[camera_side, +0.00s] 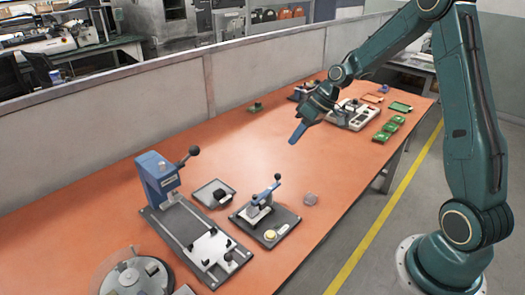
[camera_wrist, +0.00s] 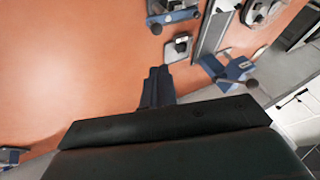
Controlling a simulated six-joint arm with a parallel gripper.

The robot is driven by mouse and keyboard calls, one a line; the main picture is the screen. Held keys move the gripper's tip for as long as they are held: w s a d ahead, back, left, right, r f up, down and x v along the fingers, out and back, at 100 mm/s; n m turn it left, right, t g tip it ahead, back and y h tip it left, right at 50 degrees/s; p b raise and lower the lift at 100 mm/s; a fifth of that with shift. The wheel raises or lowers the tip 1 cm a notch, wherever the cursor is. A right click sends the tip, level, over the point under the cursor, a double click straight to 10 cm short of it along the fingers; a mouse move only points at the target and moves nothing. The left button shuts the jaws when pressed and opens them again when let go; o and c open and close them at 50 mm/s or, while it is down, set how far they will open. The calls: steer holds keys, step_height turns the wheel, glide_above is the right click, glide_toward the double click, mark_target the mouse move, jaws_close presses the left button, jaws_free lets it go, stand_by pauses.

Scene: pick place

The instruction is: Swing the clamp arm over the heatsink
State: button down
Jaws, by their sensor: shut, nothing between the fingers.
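A small clamp fixture (camera_side: 262,212) stands on a dark plate near the front of the orange table in the side view. Its clamp arm has a blue handle with a dark knob (camera_side: 277,178), raised and tilted. The fixture shows partly at the top edge of the wrist view (camera_wrist: 172,12). I cannot make out clearly which part is the heatsink. My gripper (camera_side: 297,134), with blue fingers, is in the air over the table, behind and right of the fixture, touching nothing. The fingers are shut and empty in the wrist view (camera_wrist: 156,86).
Left of the clamp are a shallow tray with a black piece (camera_side: 213,194) and a blue lever press (camera_side: 157,178) on a long plate. A round turntable (camera_side: 137,277) is at front left. A white board (camera_side: 353,114) and green pieces (camera_side: 391,126) lie at right. Mid-table is clear.

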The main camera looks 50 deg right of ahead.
steer(key=s+a+r+h, duration=0.3)
steer(key=s+a+r, duration=0.5)
steer(key=s+r, duration=0.3)
steer(key=shift+s+a+r, duration=0.2)
steer(key=shift+a+r, duration=0.15)
steer(key=shift+r, duration=0.5)
stand_by(0.3)
steer(key=s+a+r, duration=0.1)
steer(key=s, duration=0.6)
steer(key=s+a+r+m+t+h, duration=0.1)
steer(key=s, duration=0.7)
steer(key=shift+a+r+m+t+h, duration=0.25)
steer(key=shift+r+m+t+h, duration=0.05)
steer(key=shift+r, duration=0.1)
steer(key=c, duration=2.1)
jaws_free()
